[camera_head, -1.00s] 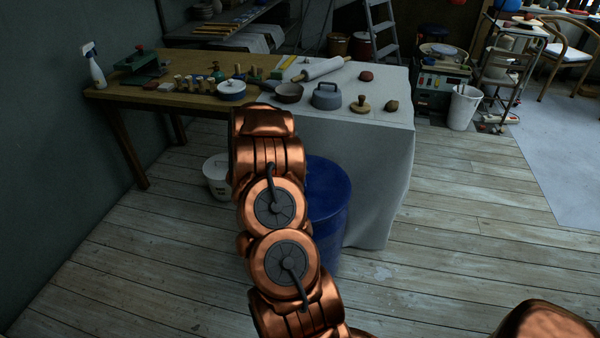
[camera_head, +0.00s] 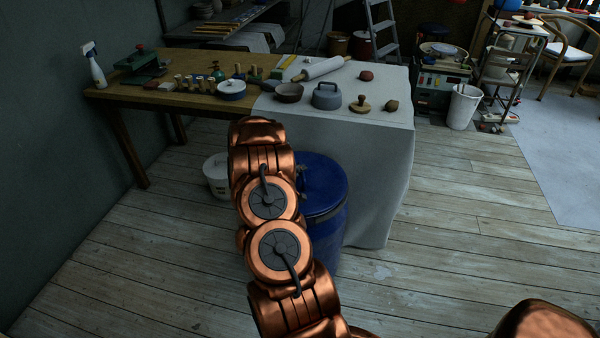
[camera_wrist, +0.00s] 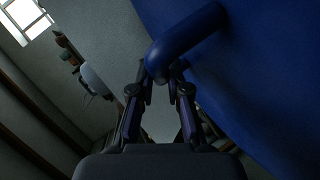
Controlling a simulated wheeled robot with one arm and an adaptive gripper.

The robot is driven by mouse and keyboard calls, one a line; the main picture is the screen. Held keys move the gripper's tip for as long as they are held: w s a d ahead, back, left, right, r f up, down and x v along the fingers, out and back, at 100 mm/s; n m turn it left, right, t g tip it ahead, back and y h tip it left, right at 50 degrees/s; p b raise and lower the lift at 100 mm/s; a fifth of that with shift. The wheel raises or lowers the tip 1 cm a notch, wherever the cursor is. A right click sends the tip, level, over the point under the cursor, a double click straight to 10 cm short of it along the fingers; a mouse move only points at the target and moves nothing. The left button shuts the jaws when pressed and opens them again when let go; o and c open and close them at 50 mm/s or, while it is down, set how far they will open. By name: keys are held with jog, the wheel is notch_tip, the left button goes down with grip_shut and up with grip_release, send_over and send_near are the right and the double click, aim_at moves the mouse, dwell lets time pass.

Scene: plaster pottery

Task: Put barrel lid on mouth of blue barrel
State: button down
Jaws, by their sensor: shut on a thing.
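The blue barrel (camera_head: 328,252) stands on the floor in front of the cloth-covered table, partly hidden by my arm. The blue barrel lid (camera_head: 328,188) shows at the barrel's top in the head view, its left side behind my arm. I cannot tell whether it rests on the mouth or is just above it. In the wrist view, my gripper (camera_wrist: 161,78) is shut on the lid's curved blue handle (camera_wrist: 190,36). The lid's broad blue face (camera_wrist: 255,85) fills the right side there. My gripper is hidden behind my arm in the head view.
A white bucket (camera_head: 216,177) stands on the floor left of the barrel. The table with its white cloth (camera_head: 375,170) is close behind the barrel and holds pots and tools. The wooden floor (camera_head: 470,250) to the right is clear.

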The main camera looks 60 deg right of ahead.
jog(key=shift+f, duration=0.3)
jog(key=c, duration=1.1)
grip_release()
jog(key=shift+f, duration=0.1)
jog(key=shift+c, duration=0.2)
